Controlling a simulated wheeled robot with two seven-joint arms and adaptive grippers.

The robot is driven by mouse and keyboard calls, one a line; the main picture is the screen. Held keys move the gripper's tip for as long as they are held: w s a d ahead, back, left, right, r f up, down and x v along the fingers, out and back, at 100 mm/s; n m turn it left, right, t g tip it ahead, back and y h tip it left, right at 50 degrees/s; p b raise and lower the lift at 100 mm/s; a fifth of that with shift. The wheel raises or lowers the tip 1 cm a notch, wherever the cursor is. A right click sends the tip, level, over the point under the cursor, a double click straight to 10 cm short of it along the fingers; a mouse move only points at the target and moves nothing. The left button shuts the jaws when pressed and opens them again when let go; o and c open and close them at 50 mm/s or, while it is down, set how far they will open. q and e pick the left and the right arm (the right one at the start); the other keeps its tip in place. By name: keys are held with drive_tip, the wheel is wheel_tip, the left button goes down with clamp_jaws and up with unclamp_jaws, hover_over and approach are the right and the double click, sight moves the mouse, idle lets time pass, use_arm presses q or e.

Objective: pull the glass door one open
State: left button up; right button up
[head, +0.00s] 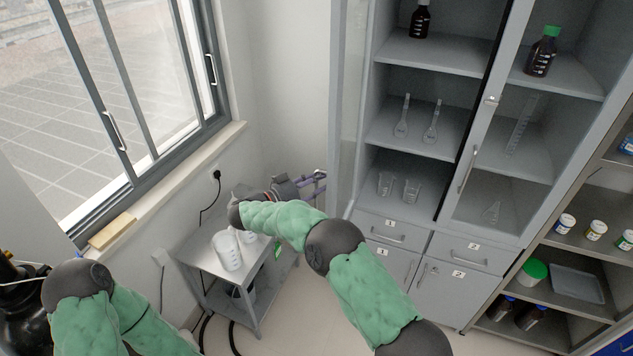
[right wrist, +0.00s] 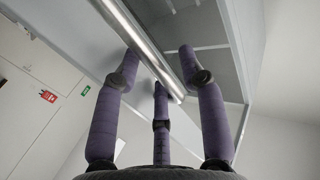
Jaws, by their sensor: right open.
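The left glass door (head: 345,110) of the tall grey cabinet stands swung out to the left, seen nearly edge-on, and the left shelves behind it are uncovered. My right gripper (head: 318,182) is at the door's outer side, low down. In the right wrist view its purple fingers (right wrist: 160,75) are spread open around a silver bar handle (right wrist: 135,40), which passes between them. I cannot tell whether any finger touches the bar. My left arm shows at the lower left, with its gripper out of sight.
The right glass door (head: 490,140) is closed. A small grey table (head: 205,265) with white beakers (head: 228,250) stands below my right forearm. The window wall (head: 240,126) is left of the opened door. An open shelf rack (head: 570,250) stands at the right.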

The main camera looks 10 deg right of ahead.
drive_tip(key=shift+a+r, duration=0.1)
drive_tip(key=shift+r, duration=0.05)
drive_tip(key=v, duration=1.2)
